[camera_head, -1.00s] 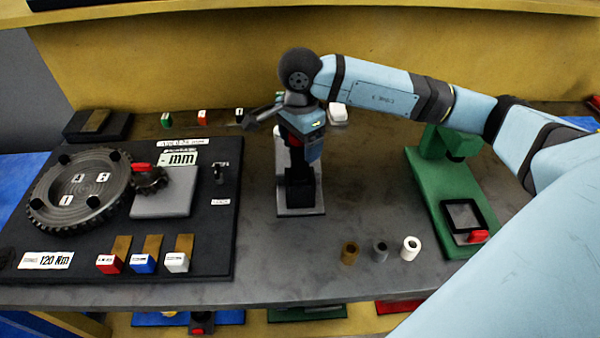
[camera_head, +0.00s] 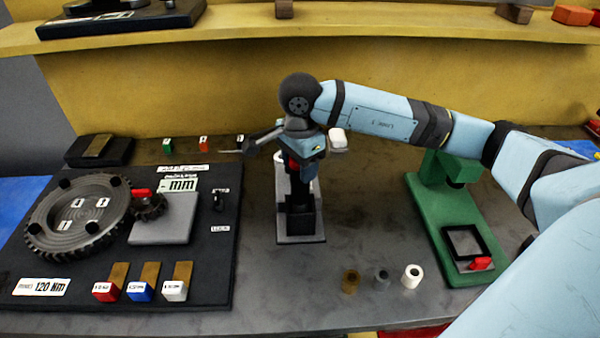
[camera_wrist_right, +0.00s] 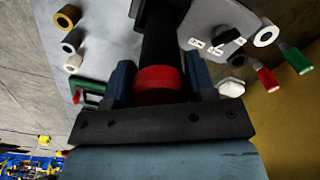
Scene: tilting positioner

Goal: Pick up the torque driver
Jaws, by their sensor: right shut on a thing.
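The torque driver is a dark, upright tool with a red band. In the head view its black body (camera_head: 300,198) shows below my right gripper (camera_head: 303,166), above a small grey-and-black stand (camera_head: 301,238). In the right wrist view the red band and black shaft of the driver (camera_wrist_right: 160,82) sit between the two blue fingers of my right gripper (camera_wrist_right: 158,86), which is shut on it. I cannot tell whether the driver still rests in the stand. My left gripper is not in view.
A black board with a toothed wheel (camera_head: 84,212) lies to the left. A green press-like stand (camera_head: 432,210) stands to the right. Three small sockets (camera_head: 381,279) stand at the front right. A yellow shelf (camera_head: 230,36) runs along the back. Bare bench lies in front of the stand.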

